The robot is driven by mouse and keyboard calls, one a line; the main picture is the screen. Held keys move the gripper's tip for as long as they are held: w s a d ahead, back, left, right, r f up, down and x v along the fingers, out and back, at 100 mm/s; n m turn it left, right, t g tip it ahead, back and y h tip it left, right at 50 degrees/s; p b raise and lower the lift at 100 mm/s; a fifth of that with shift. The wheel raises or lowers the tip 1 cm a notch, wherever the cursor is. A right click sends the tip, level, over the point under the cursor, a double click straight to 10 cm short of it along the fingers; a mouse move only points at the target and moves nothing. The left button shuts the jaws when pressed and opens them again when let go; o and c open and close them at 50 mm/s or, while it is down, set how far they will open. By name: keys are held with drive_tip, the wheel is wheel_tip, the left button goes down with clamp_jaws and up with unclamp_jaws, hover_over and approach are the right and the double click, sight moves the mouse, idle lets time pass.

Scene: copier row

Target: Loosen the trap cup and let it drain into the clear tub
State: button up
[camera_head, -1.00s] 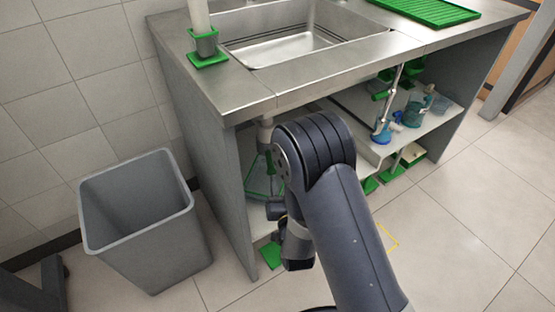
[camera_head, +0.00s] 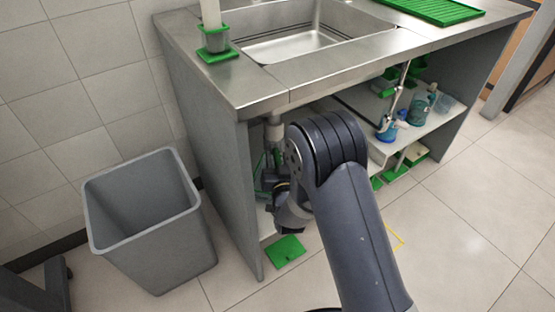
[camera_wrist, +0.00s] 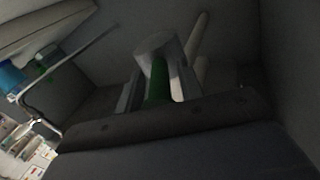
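A pale drain pipe (camera_head: 274,132) hangs under the sink, inside the open left bay of the cabinet. In the wrist view a grey, cup-like fitting (camera_wrist: 156,46), perhaps the trap cup, is straight ahead, with a green part (camera_wrist: 158,82) below it. My gripper (camera_wrist: 158,92) has its fingers either side of the green part; the dim view does not show whether they touch it. In the head view my wrist is inside the bay, and the fingertips are hidden. The clear tub cannot be made out surely; green edges show low behind my arm.
A grey bin (camera_head: 150,220) stands left of the cabinet's side panel (camera_head: 215,165). A green mat (camera_head: 285,250) lies on the floor before the bay. Blue bottles (camera_head: 420,105) stand on the right shelf. The sink counter (camera_head: 210,85) is overhead.

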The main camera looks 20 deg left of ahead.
clamp_jaws()
idle(0.5)
